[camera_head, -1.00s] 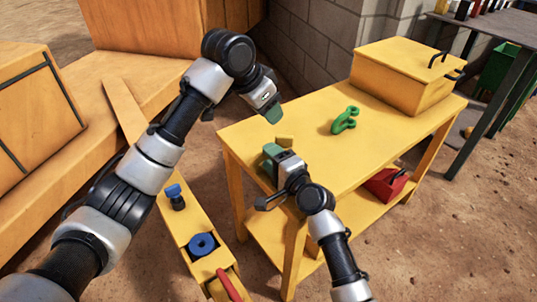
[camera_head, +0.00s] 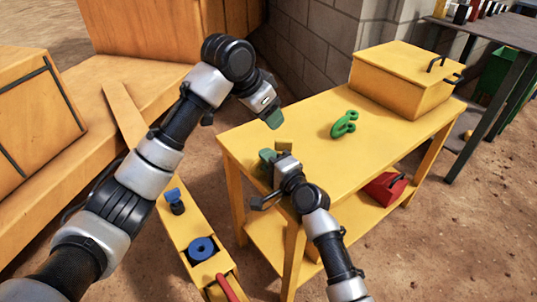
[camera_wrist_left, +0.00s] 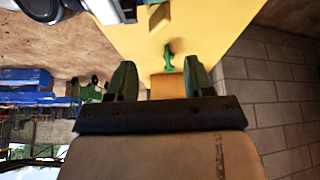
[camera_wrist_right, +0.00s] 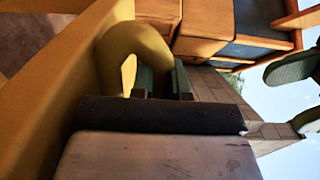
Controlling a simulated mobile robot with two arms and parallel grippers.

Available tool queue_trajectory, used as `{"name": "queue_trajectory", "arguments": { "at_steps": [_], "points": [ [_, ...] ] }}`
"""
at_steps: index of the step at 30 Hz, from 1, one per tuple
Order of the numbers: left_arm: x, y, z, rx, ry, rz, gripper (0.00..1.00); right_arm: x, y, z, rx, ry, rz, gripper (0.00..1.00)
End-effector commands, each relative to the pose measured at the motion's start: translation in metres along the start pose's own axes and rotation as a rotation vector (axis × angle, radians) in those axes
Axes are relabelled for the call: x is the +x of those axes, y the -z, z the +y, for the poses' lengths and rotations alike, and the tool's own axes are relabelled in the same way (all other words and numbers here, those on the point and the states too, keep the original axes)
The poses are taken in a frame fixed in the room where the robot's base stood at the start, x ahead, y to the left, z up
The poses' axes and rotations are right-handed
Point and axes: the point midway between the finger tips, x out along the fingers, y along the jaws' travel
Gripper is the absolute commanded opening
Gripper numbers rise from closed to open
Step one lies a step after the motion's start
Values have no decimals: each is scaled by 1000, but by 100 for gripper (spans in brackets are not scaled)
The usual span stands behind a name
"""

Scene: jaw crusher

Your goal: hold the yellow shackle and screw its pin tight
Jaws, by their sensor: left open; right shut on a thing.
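The yellow shackle (camera_wrist_right: 135,45) is a thick curved bow between the fingers of my right gripper (camera_wrist_right: 155,82) in the right wrist view. In the head view only a small olive-yellow piece of the shackle (camera_head: 284,146) shows above my right gripper (camera_head: 272,160), over the table's near left corner. The right gripper is shut on it. I cannot make out the pin. My left gripper (camera_head: 273,119) is open and empty, above and apart from the shackle. Its fingers (camera_wrist_left: 160,80) are spread in the left wrist view. The shackle (camera_wrist_left: 158,16) appears near the top there.
A green shackle-like piece (camera_head: 344,123) lies on the yellow table (camera_head: 300,118). A yellow box (camera_head: 405,75) stands at its back right. A red item (camera_head: 385,188) is on the lower shelf. A narrow yellow bench (camera_head: 178,222) with blue parts is at left. A block wall stands behind.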

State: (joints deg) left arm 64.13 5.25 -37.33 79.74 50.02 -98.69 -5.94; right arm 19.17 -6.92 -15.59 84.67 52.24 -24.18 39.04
Motion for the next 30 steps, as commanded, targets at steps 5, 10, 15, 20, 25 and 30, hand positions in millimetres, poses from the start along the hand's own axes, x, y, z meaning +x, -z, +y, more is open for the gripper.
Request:
{"name": "queue_trajectory", "arguments": {
  "at_steps": [5,10,15,20,25,30],
  "points": [
    [2,11,5,-103,7,-57,79,0,0,1,0,-3,0,0],
    [5,28,12,-357,65,-184,79,0,0,2,0,-3,0,0],
    [3,40,15,-609,171,-281,79,0,0,2,1,-3,0,0],
    [-1,45,15,-756,249,-320,79,0,0,2,1,-4,0,0],
    [6,43,14,-802,272,-330,79,0,0,2,1,-4,0,0],
    [30,32,11,-801,272,-332,79,0,0,2,1,-4,0,0]
  ]
}}
